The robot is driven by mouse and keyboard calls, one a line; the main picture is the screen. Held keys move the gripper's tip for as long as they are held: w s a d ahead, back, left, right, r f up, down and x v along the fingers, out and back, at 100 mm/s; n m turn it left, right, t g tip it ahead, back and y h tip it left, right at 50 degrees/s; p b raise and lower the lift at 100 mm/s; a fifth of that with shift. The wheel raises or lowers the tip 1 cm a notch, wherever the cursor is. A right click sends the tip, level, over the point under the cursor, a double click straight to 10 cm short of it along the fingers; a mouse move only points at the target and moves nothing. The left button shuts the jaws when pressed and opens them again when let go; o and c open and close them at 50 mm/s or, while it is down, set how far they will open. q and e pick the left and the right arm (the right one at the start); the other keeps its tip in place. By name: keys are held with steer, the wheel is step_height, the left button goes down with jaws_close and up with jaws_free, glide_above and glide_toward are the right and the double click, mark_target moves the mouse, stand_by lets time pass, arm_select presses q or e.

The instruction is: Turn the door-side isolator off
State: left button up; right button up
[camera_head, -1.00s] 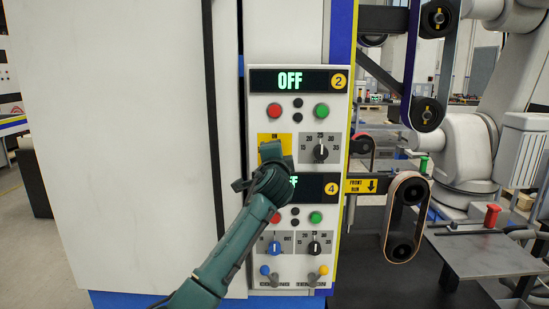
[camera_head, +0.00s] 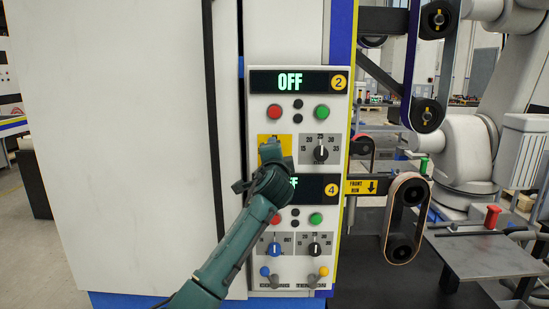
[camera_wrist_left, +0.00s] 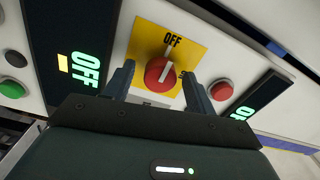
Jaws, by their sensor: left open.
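The isolator is a red round knob (camera_wrist_left: 160,73) on a yellow plate (camera_wrist_left: 187,43) in the left wrist view. The white mark on the knob points toward the plate's OFF label; another label beside it is partly hidden. In the head view the yellow plate (camera_head: 262,141) is on the upper panel, with the knob hidden behind my gripper. My left gripper (camera_head: 271,150) is open in front of the plate. In the wrist view its fingers (camera_wrist_left: 160,90) stand on either side of the knob; I cannot tell whether they touch it. My right gripper is not in view.
Panel 2's display (camera_head: 290,81) reads OFF; panel 4's display (camera_head: 318,186) is partly hidden by my arm. Red (camera_head: 274,111) and green (camera_head: 322,112) buttons and a black dial (camera_head: 320,153) are close by. A blue dial (camera_head: 275,249) and toggles are lower down. A belt unit (camera_head: 404,220) stands right.

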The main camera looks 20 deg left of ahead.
arm_select(q)
steer(key=shift+s, duration=0.15)
steer(key=b+v, duration=0.1)
steer(key=v, duration=1.2)
steer(key=shift+b, duration=0.3)
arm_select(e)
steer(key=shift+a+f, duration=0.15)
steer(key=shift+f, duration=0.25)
arm_select(q)
steer(key=shift+f, duration=0.1)
steer(key=s+d+f+n+g+h+p, duration=0.1)
steer(key=s+f+g+h, duration=0.3)
steer(key=f, duration=0.9)
steer(key=s+d+f+n+h+p, duration=0.2)
steer(key=s+f, duration=0.4)
steer(key=f, duration=0.7)
steer(key=s+f+n+g+h+p, duration=0.1)
steer(key=s+f+n, duration=0.2)
steer(key=s+f, duration=0.3)
steer(key=s+f+n+g+h+p, duration=0.1)
steer(key=s+f+n, duration=0.2)
steer(key=s+f, duration=0.4)
steer(key=s, duration=0.8)
steer(key=shift+d+n+g, duration=0.25)
steer(key=shift+n+g, duration=0.15)
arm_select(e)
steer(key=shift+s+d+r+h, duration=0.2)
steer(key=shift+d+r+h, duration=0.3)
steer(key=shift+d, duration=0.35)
